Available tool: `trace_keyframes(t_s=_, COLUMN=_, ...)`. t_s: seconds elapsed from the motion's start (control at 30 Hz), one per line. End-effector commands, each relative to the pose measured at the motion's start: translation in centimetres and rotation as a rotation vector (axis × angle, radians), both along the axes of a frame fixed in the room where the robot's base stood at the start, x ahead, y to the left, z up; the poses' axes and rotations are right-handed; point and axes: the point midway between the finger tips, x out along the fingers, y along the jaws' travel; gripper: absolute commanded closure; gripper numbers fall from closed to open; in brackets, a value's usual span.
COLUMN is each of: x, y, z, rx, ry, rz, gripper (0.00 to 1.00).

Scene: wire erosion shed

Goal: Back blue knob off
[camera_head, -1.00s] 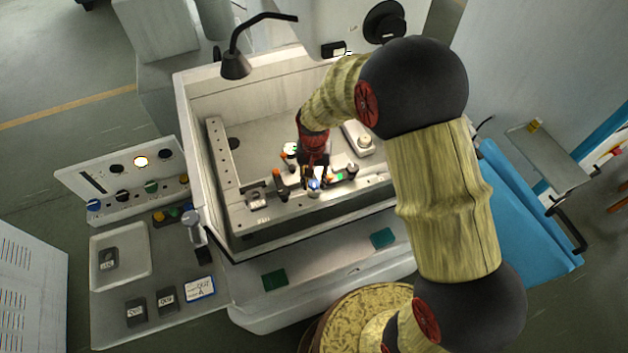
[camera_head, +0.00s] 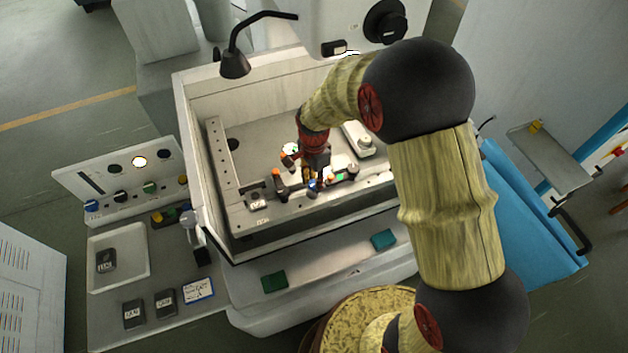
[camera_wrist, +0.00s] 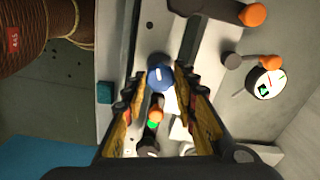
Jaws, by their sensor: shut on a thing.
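The blue knob (camera_wrist: 160,76) is a round blue cap with a pale line mark on its face. It sits at the front rail inside the machine tank, and it also shows in the camera_head view (camera_head: 313,185). My gripper (camera_head: 314,179) reaches down into the tank from above. Its two fingertips lie on opposite sides of the blue knob in the wrist view, shut on it. Part of the knob's side is hidden by the fingers.
An orange-ended dark handle (camera_head: 278,182) stands left of the knob. Orange and green parts (camera_wrist: 154,116) lie close by between the fingers in the wrist view. A round dial (camera_wrist: 265,83) is farther right. Tank walls (camera_head: 215,200) surround the work area.

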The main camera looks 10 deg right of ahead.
Motion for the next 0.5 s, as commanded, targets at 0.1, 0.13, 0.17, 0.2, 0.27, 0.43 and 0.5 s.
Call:
trace_keyframes(t_s=0.1, x=0.09, y=0.06, z=0.07, rx=0.001, ry=-0.003, rz=-0.047, gripper=0.97)
trace_keyframes(t_s=0.13, x=0.10, y=0.06, z=0.07, rx=0.001, ry=-0.003, rz=-0.056, gripper=0.97)
trace_keyframes(t_s=0.17, x=0.10, y=0.06, z=0.08, rx=0.001, ry=-0.003, rz=-0.065, gripper=0.97)
trace_keyframes(t_s=0.2, x=0.10, y=0.06, z=0.08, rx=0.001, ry=-0.003, rz=-0.075, gripper=0.97)
trace_keyframes(t_s=0.27, x=0.10, y=0.06, z=0.08, rx=0.001, ry=-0.003, rz=-0.087, gripper=0.97)
trace_keyframes(t_s=0.43, x=0.11, y=0.07, z=0.09, rx=0.001, ry=-0.003, rz=-0.104, gripper=0.97)
trace_keyframes(t_s=0.5, x=0.11, y=0.07, z=0.10, rx=0.001, ry=-0.003, rz=-0.105, gripper=0.97)
